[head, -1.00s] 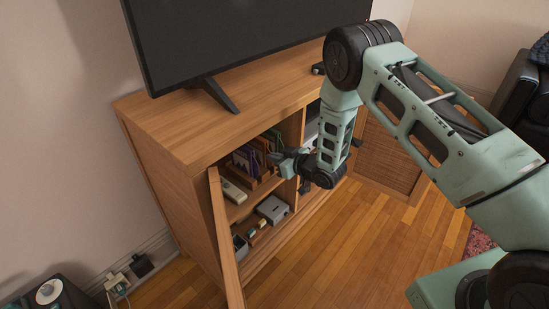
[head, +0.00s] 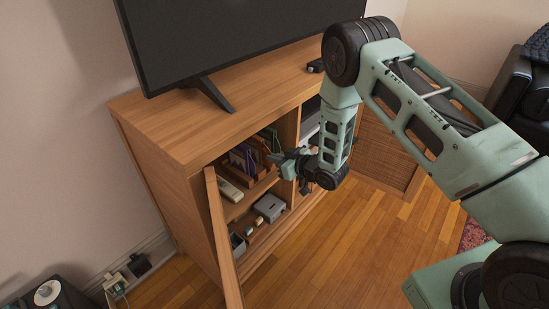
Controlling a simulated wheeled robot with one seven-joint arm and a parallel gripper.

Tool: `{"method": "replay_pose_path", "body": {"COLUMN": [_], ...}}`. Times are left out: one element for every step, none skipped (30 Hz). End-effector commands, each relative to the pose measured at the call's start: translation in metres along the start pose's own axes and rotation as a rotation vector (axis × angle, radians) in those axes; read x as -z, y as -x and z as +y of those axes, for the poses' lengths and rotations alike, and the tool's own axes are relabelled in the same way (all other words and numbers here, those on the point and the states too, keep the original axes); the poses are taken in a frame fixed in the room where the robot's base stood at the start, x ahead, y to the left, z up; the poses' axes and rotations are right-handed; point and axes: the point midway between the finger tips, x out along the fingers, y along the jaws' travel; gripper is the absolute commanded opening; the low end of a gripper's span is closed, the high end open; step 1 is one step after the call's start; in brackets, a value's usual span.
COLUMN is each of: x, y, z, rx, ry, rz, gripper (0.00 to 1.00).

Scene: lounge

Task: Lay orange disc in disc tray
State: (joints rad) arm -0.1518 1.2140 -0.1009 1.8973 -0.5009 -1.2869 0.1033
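My gripper (head: 279,157) is at the open front of the wooden cabinet, close to the divider between its two compartments. Its dark fingers point left toward the upper left shelf. They are small and partly merge with the cases behind, so I cannot tell if they are open or shut. I cannot make out an orange disc or an open disc tray. A light grey device (head: 310,128) shows partly in the right compartment, mostly hidden by my arm.
The cabinet (head: 180,125) carries a television (head: 240,40). Its left door (head: 222,240) stands open. Upright cases (head: 243,158) and a pale remote (head: 231,190) are on the upper left shelf, with a grey box (head: 270,208) below. The right door (head: 385,155) is open too.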

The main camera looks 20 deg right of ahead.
Motion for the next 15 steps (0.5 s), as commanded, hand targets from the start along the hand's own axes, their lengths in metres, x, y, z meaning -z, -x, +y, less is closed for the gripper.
{"method": "replay_pose_path", "body": {"x": [0.0,0.0,0.0,0.0,-0.0001,-0.0002,-0.0004,-0.0005,-0.0008,-0.0011,-0.0013,-0.0017,-0.0019,-0.0022,-0.0025], "y": [-0.0001,-0.0001,0.0,0.0002,0.0004,0.001,0.0015,0.0021,0.0031,0.0039,0.0047,0.0058,0.0066,0.0073,0.0084], "z": [0.0,0.0,0.0,0.0,0.0,0.0001,0.0001,0.0001,0.0,0.0,0.0,0.0,0.0,0.0,0.0], "rx": [0.0,0.0,0.0,0.0,0.0,0.0,0.0,0.0,0.0,0.0,0.0,0.0,0.0,0.0,0.0], "ry": [0.0,0.0,0.0,0.0,0.0,0.0,0.0,0.0,0.0,0.0,0.0,0.0,0.0,0.0,0.0], "rz": [0.0,0.0,0.0,0.0,0.0,0.0,0.0,0.0,-0.001,-0.001,-0.001,-0.001,-0.001,-0.001,-0.001], "gripper": [0.0,0.0,0.0,0.0,0.0,0.0,0.0,0.0,0.0,0.0,0.0,0.0,0.0,0.0,0.0]}}
